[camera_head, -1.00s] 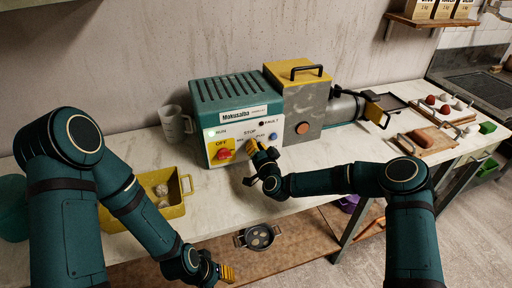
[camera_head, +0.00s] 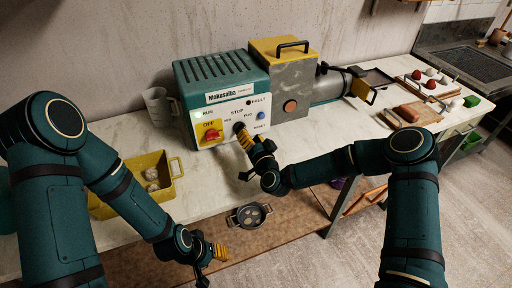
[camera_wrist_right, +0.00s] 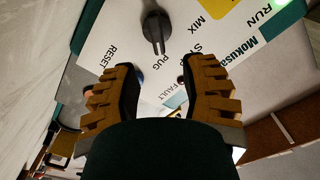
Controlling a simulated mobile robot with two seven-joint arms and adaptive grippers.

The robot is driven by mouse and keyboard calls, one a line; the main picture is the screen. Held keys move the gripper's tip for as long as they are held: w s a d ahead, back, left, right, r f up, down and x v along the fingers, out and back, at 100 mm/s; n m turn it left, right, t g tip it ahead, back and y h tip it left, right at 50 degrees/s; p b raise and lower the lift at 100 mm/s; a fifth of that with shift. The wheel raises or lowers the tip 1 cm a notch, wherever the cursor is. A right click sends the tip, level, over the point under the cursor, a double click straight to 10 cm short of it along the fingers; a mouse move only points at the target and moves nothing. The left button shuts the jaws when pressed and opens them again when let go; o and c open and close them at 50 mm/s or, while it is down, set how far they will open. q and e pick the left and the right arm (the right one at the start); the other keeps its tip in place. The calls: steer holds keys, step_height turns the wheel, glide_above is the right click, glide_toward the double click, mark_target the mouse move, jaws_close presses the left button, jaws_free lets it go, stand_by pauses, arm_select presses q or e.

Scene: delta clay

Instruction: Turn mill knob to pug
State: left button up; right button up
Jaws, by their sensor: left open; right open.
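The mill's control box (camera_head: 225,92) is teal with a white front panel. Its black knob (camera_head: 238,127) sits below the word STOP, between MIX and PUG. In the right wrist view the knob (camera_wrist_right: 155,28) has its marked end towards the word PUG. My right gripper (camera_head: 244,138) is open in front of the panel. In the wrist view its yellow fingers (camera_wrist_right: 157,75) are spread, with the knob just beyond the tips and apart from them. My left gripper (camera_head: 218,252) is open and empty, low in front of the bench.
A red OFF switch (camera_head: 211,134) and a blue reset button (camera_head: 260,115) flank the knob. A yellow tray (camera_head: 163,209) with clay balls lies at left, a grey jug (camera_head: 158,103) behind. A pan (camera_head: 248,216) sits below. Boards with clay pieces lie right.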

steer(key=v, duration=0.5)
steer(key=shift+s+d, duration=0.1)
steer(key=shift+s, duration=0.05)
stand_by(0.3)
